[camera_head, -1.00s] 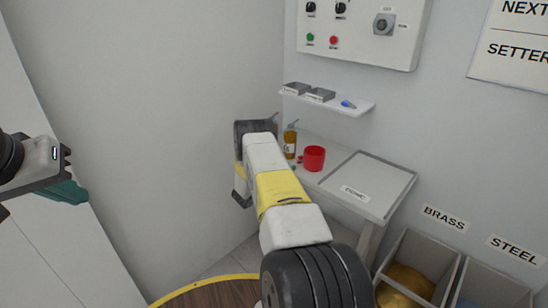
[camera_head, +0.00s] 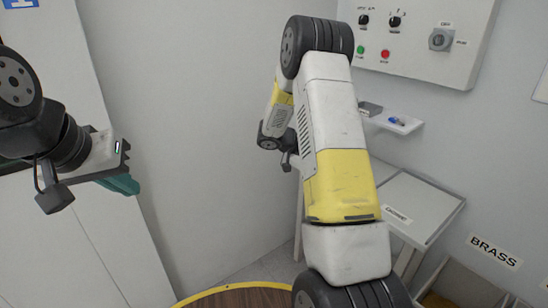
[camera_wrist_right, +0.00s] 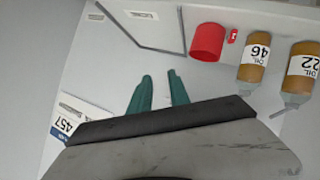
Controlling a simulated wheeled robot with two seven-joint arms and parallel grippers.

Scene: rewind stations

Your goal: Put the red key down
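In the right wrist view, a small red piece (camera_wrist_right: 232,36) with a pale spot lies on the white bench top beside a red cup (camera_wrist_right: 207,42). It may be the red key, but it is too small to be sure. My right gripper (camera_wrist_right: 160,78) shows two teal fingers apart, with nothing visible between them, over the bench. The red piece is beyond them to the right, apart from them. In the head view my right arm hides the cup and that part of the bench. My left gripper (camera_head: 128,185) hangs at the left; its finger gap is not visible.
Two oil bottles, one (camera_wrist_right: 256,57) marked 46 and one (camera_wrist_right: 300,72) marked 22, stand right of the cup. A wall shelf (camera_head: 392,122) holds a blue item (camera_head: 397,121). A control panel (camera_head: 420,35) hangs above. A brass bin (camera_head: 455,285) is at lower right.

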